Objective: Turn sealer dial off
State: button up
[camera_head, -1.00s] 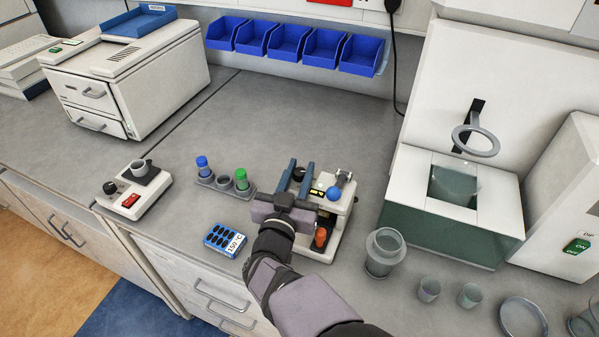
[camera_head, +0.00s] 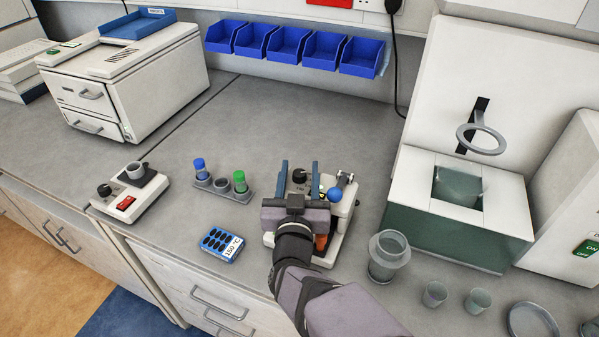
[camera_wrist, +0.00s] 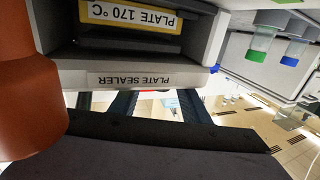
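The plate sealer (camera_head: 342,207) is a small off-white machine at the middle of the bench. The wrist view shows its upside-down "PLATE SEALER" label (camera_wrist: 145,79) and a yellow "PLATE 170 °C" label (camera_wrist: 130,14). A dark round knob (camera_head: 299,175), seemingly its dial, shows between my fingers in the head view; contact cannot be told. My gripper (camera_head: 300,168) is open, its two blue fingers apart over the sealer with nothing visibly held. Its fingers also show in the wrist view (camera_wrist: 158,104). My gripper body hides part of the sealer's front.
A blue ball-ended part (camera_head: 335,194) and an orange cylinder (camera_head: 321,242) are close to my gripper. A vial rack (camera_head: 222,185) and a blue 150 °C block (camera_head: 221,244) lie left. Glass vessels (camera_head: 387,255) stand right. The bench behind is clear.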

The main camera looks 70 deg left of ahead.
aim_at(299, 177)
jog(key=shift+b+v, duration=1.05)
jog(key=shift+v, duration=2.6)
